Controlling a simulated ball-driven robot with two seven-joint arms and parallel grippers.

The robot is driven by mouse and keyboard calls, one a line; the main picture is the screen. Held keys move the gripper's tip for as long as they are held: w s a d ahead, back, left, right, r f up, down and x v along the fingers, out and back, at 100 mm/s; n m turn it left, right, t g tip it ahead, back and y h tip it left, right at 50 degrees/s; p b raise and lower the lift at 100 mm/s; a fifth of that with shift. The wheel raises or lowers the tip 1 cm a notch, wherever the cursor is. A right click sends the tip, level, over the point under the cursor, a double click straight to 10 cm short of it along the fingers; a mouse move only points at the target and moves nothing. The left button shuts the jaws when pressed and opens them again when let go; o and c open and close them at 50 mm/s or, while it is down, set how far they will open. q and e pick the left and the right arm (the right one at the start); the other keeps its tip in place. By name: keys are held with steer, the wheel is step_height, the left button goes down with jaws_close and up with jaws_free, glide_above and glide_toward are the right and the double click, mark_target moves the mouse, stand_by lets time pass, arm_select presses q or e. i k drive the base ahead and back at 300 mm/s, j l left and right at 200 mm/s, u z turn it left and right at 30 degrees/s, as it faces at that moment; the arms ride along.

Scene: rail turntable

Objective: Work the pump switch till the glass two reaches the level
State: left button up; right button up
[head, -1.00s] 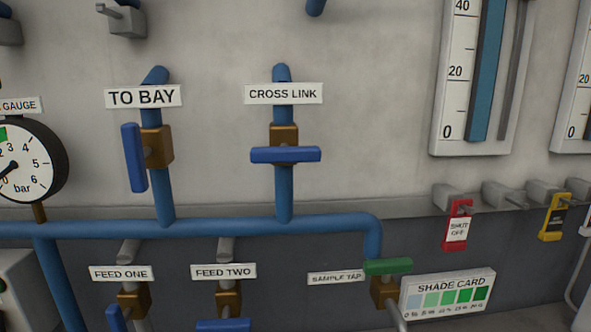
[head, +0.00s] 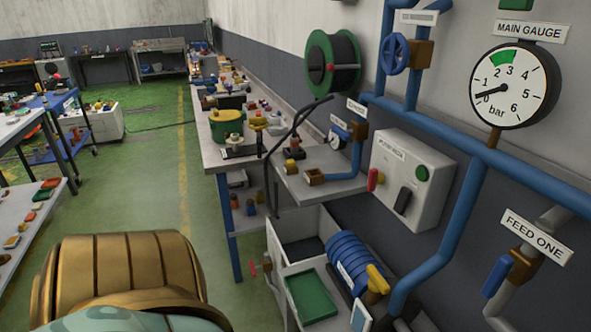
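A grey wall box (head: 433,207) sits right of centre, below the blue pipes. It has a black turn handle (head: 403,201) standing tilted, a green button (head: 422,173) and a red lever (head: 375,180) on its left side. Its label is too small to read surely, so I cannot confirm it is the pump switch. The main gauge (head: 515,85) at the upper right has its needle near 0. Glass two is out of view. Neither gripper is in view; a bronze and pale green part, probably mine, fills the lower left.
The FEED ONE valve (head: 523,262) has a blue handle at the right. A blue ribbed hose coil (head: 352,262) and a green tray (head: 311,296) lie below the box. A cluttered workbench (head: 212,157) runs along the wall. The green floor (head: 150,190) at left is open.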

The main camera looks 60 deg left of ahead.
mark_target(405, 194)
steer(key=u, duration=1.1)
steer(key=i+j+z, duration=0.15)
steer(key=j, duration=0.2)
steer(key=j+z, duration=0.1)
steer(key=j, duration=0.2)
steer(key=i+j+z, duration=0.15)
steer(key=j, duration=0.2)
